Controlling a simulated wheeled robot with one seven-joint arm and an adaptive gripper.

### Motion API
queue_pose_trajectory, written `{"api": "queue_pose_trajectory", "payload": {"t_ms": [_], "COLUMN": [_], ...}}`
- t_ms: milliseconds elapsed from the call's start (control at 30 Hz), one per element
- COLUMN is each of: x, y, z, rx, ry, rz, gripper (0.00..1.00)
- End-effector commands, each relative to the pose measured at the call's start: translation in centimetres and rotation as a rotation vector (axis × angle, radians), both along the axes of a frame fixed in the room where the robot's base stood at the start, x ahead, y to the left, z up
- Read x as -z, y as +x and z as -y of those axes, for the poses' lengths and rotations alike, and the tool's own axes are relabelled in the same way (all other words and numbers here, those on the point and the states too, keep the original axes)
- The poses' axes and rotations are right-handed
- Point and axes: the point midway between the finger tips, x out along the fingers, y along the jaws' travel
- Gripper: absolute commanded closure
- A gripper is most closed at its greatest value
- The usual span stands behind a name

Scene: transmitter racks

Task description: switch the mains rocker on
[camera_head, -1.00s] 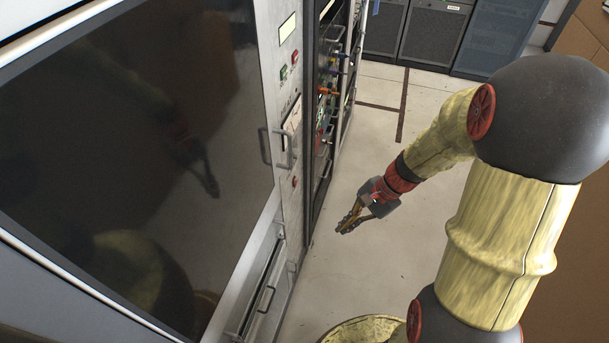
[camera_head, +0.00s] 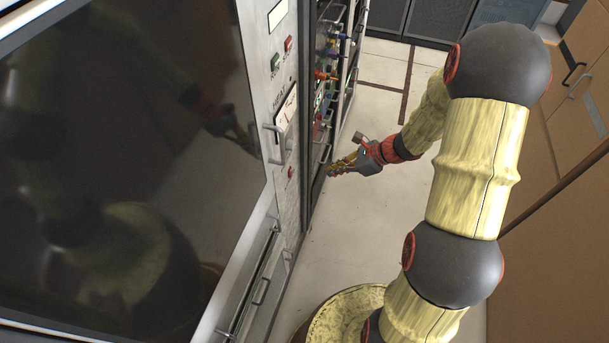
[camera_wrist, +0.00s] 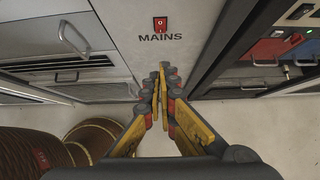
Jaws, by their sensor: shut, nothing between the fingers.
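The mains rocker (camera_wrist: 160,23) is a small red switch in a dark frame on a pale panel, above the printed word MAINS, at the top middle of the wrist view. In the head view a small red spot (camera_head: 291,172) low on the narrow panel appears to be the same rocker. My gripper (camera_wrist: 161,72) is shut and empty, its tips just below the MAINS label in the wrist view, apart from the rocker. In the head view my gripper (camera_head: 333,170) is right of the panel, at about the rocker's height. Which way the rocker is tipped is too small to tell.
Green and red buttons (camera_head: 288,44) sit higher up. A rack with coloured cables (camera_head: 328,75) stands beyond. Open floor (camera_head: 345,235) lies right of the cabinet; brown cardboard-coloured boxes (camera_head: 560,200) stand at far right.

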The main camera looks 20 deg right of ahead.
Motion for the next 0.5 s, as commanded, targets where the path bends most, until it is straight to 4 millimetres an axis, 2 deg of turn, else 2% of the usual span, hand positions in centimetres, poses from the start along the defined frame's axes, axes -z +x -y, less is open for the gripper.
{"api": "queue_pose_trajectory", "payload": {"t_ms": [167,500], "x": [1.1,5.9], "y": [0.5,2.9], "z": [-0.8,-4.4], "rx": [-0.003,-0.005], "ry": [0.0,0.001], "rz": [-0.002,-0.002], "gripper": [1.0,1.0]}}
